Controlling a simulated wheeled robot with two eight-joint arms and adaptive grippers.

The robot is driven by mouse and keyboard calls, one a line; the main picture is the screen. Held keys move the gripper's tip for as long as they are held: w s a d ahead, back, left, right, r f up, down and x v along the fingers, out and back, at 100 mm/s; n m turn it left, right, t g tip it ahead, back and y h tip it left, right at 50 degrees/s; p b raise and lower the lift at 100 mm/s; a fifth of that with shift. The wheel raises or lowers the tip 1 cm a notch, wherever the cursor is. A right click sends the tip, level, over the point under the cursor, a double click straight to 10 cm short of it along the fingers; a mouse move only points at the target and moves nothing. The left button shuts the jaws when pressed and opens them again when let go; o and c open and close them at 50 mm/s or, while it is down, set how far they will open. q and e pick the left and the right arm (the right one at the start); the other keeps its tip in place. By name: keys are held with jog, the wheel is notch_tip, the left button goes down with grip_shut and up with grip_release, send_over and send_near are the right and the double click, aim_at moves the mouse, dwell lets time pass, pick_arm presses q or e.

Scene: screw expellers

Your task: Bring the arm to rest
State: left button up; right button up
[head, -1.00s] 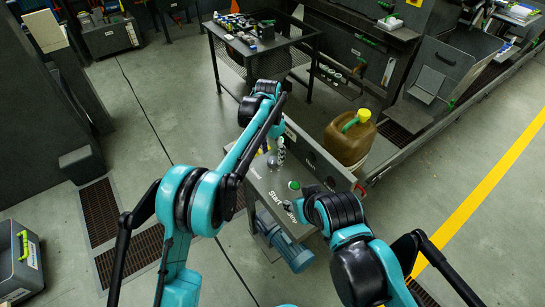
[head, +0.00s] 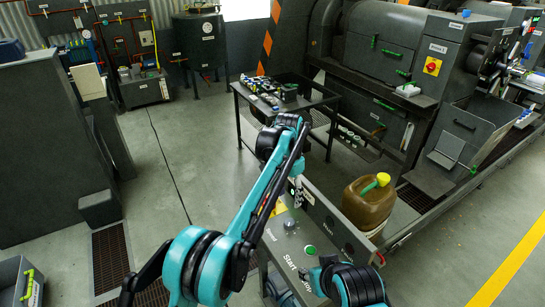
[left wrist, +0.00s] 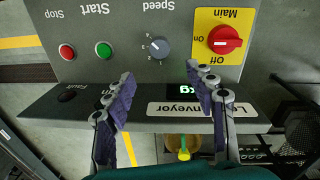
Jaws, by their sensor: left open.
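My left gripper (head: 298,191) is open and empty above the control panel (head: 283,240) in the head view. In the left wrist view my left gripper (left wrist: 165,92) shows its two fingers spread apart, with the panel upside down beyond them. The panel carries a red main switch (left wrist: 225,40) on a yellow plate, a speed knob (left wrist: 159,47), a green start button (left wrist: 103,49) and a red stop button (left wrist: 67,52). No finger visibly touches these controls. A finger partly covers the conveyor label and green display. My right arm (head: 352,286) is at the bottom; its gripper cannot be made out.
A brown canister (head: 368,205) with a yellow cap stands right of the panel. A dark table (head: 240,92) bearing small parts stands behind it, before a large grey machine (head: 395,55).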

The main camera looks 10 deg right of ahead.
pick_arm(q)
jog(key=s+a+r+n+t+b, duration=0.2)
jog(key=s+a+r+n, duration=0.15)
jog(key=a, duration=0.65)
jog(key=s+a+r+n+t+b, duration=0.1)
jog(key=s+a+r+n, duration=0.2)
jog(key=a, duration=0.7)
pick_arm(e)
notch_tip(320, 180, down, 6)
jog(key=b, duration=0.3)
jog(key=shift+f, duration=0.2)
pick_arm(q)
jog(key=s+a+f+n+t, duration=0.2)
jog(key=s+a+f, duration=0.4)
jog(key=s, duration=0.4)
jog(key=s+a+f+n+t, duration=0.2)
jog(key=s+a+f, duration=0.4)
jog(key=s+a, duration=0.3)
jog(key=shift+s+a+f+n+t, duration=0.15)
jog(key=shift+s+f+n+t, duration=0.25)
jog(key=shift+s+n, duration=0.35)
